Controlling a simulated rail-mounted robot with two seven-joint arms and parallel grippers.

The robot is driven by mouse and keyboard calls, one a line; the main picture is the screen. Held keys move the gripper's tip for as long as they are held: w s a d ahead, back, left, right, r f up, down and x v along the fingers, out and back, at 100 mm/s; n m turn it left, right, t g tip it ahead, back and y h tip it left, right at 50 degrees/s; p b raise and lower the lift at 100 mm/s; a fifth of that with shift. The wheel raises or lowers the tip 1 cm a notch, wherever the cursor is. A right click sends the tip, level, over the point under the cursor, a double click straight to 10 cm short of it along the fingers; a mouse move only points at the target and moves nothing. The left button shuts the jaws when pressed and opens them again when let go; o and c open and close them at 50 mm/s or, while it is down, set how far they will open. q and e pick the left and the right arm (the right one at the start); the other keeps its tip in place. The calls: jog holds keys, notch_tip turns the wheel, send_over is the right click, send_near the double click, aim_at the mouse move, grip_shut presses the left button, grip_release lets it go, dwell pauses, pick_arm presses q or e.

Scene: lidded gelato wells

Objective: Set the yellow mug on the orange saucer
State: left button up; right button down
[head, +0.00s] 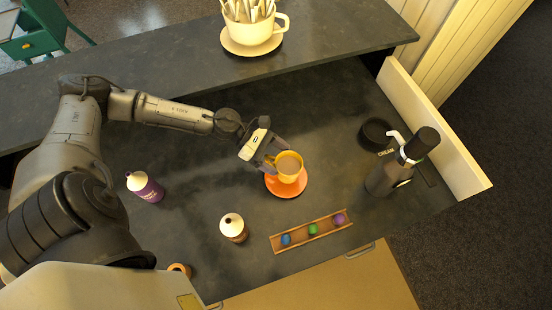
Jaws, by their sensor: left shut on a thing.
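The yellow mug (297,161) is upright, with a light brown drink inside. It is at the orange saucer (287,191), covering the saucer's far part from this angle. I cannot tell whether the mug's base touches the saucer. My left gripper (274,159) reaches in from the upper left and is shut on the mug's left side. The gripper hides that side of the mug. My right gripper is not in view.
A purple bottle (148,189) and a brown bottle with white top (234,229) stand to the left. A wooden tray (327,231) with colored balls lies in front. A dark grinder-like device (388,177) stands right. A large cup (252,28) sits on the back ledge.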

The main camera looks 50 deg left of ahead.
pick_arm(q)
jog(key=shift+f, duration=1.4)
jog(key=shift+d, duration=0.1)
jog(key=shift+f, duration=0.2)
jog(key=o, duration=1.1)
jog(key=shift+c, duration=0.2)
jog(key=shift+s+r, duration=0.1)
jog(key=shift+r, duration=0.1)
jog(key=shift+s+a, duration=0.15)
jog(key=shift+a, duration=0.35)
jog(key=v, duration=0.6)
jog(key=shift+r+b, duration=0.35)
jog(key=shift+b, duration=0.05)
jog(key=shift+a, duration=0.1)
